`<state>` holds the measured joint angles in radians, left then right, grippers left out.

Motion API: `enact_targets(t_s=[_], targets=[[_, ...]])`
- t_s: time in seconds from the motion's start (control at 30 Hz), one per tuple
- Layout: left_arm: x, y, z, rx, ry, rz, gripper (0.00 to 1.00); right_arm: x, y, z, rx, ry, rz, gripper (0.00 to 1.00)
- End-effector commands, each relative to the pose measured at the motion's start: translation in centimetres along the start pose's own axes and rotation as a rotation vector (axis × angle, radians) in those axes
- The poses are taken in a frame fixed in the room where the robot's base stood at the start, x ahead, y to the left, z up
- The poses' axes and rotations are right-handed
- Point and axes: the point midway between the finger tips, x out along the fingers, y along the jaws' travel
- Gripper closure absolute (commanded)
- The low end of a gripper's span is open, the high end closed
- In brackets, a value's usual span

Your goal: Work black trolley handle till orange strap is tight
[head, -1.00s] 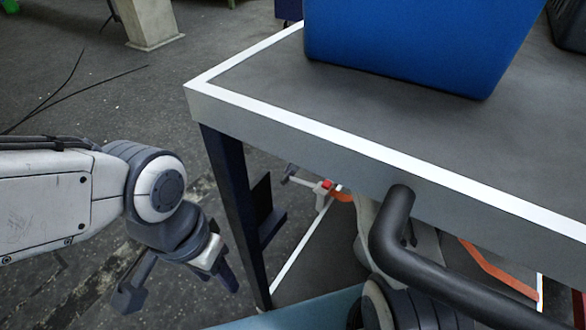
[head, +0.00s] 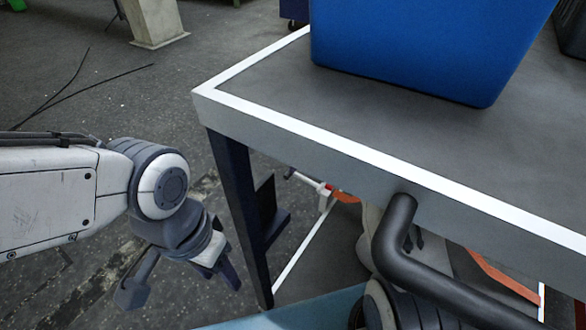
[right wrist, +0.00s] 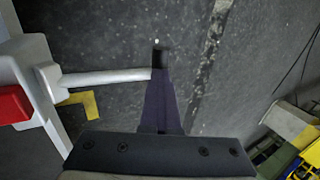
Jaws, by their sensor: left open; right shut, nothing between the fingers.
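A thick black bar handle (head: 430,270) juts from the grey table-like trolley's (head: 330,140) near side. Orange strap-like pieces (head: 500,277) show below the top at right; their tension cannot be told. Under the top, a pale rod with a red part (head: 325,188) ends in a small dark tip. In the right wrist view, a pale rod (right wrist: 105,77) runs from a white body with a red block to a black end piece (right wrist: 160,58) by my fingertips. My left gripper (head: 180,282) is open and empty, left of the trolley leg. My right gripper (right wrist: 161,72) is shut and empty.
A blue bin (head: 425,45) stands on the trolley top. The dark trolley leg (head: 238,215) is right of my left gripper. Cables (head: 75,92) lie on the floor at left. Yellow and green items (right wrist: 290,150) show lower right in the right wrist view.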

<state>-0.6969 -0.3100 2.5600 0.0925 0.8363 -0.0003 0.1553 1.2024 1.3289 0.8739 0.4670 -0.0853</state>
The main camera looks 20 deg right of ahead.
Motion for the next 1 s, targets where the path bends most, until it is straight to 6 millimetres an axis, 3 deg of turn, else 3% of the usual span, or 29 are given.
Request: enact_targets(t_s=[0.1,0.3,1.0], targets=[[-0.9,0.1,-0.1,0.0,0.0,0.0,0.5,-2.5,0.2,-0.3,0.005,0.007,0.001,1.0],[-1.3,0.1,-0.1,0.0,0.0,0.0,0.5,-4.3,0.1,-0.6,0.004,0.013,-0.002,1.0],[-1.3,0.1,-0.1,0.0,0.0,0.0,0.5,-4.5,-0.1,-0.6,0.001,0.015,-0.004,1.0]])
